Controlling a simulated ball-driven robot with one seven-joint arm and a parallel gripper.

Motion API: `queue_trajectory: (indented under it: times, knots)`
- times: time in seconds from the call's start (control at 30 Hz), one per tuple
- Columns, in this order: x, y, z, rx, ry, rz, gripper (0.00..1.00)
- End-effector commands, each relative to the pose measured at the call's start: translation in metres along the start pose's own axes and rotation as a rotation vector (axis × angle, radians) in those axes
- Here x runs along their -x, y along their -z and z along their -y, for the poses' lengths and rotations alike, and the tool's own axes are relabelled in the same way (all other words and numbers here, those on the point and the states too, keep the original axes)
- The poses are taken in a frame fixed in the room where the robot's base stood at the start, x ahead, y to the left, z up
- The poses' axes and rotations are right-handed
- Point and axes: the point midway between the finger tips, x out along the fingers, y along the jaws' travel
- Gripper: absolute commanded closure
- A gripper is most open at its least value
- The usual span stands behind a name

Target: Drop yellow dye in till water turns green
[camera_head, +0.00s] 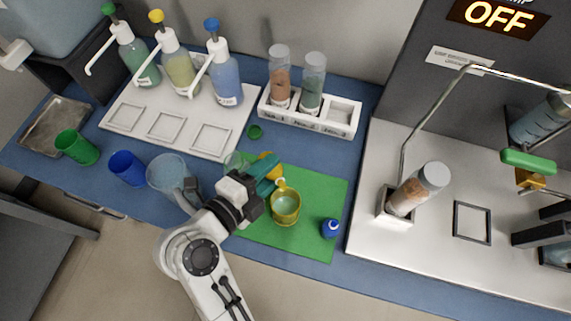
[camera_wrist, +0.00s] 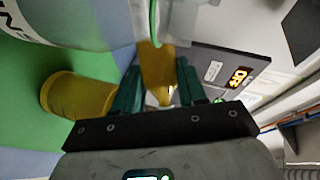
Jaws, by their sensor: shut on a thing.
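My gripper (camera_head: 268,176) has teal fingers shut on the yellow dye bottle (camera_head: 269,159), which is tilted over the back-left rim of a yellow cup (camera_head: 286,218). The bottle's pale nozzle points down toward the cup; I cannot tell whether a drop is falling. The cup stands upright on the green mat (camera_head: 325,194), and the liquid in it looks pale yellowish green. In the wrist view the yellow bottle (camera_wrist: 157,72) sits between the fingers, and the yellow cup (camera_wrist: 75,95) is at the left. A small blue dye bottle (camera_head: 331,229) stands on the mat, right of the cup.
A clear container (camera_head: 235,161) stands just behind my gripper. A small green bottle (camera_head: 254,132) is farther back. Green (camera_head: 77,148) and blue (camera_head: 127,168) cups and a clear beaker (camera_head: 166,173) stand left. A tube rack (camera_head: 311,121) is behind the mat. The mat's front is clear.

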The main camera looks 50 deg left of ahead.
Motion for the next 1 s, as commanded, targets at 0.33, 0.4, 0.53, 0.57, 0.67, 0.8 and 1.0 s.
queue_trajectory:
  times: [0.33, 0.4, 0.53, 0.57, 0.67, 0.8, 1.0]
  knots:
    - [-0.001, 0.001, -0.005, 0.097, -0.052, -0.018, 0.90]
    - [-0.001, 0.001, -0.004, 0.099, -0.054, -0.019, 0.90]
    - [0.000, 0.002, -0.001, 0.113, -0.062, -0.022, 0.90]
    - [0.000, 0.003, 0.000, 0.118, -0.065, -0.023, 0.90]
    - [0.001, 0.004, 0.002, 0.140, -0.078, -0.027, 0.90]
    - [0.002, 0.005, 0.005, 0.174, -0.098, -0.032, 0.90]
    - [0.003, 0.007, 0.008, 0.225, -0.127, -0.042, 0.90]
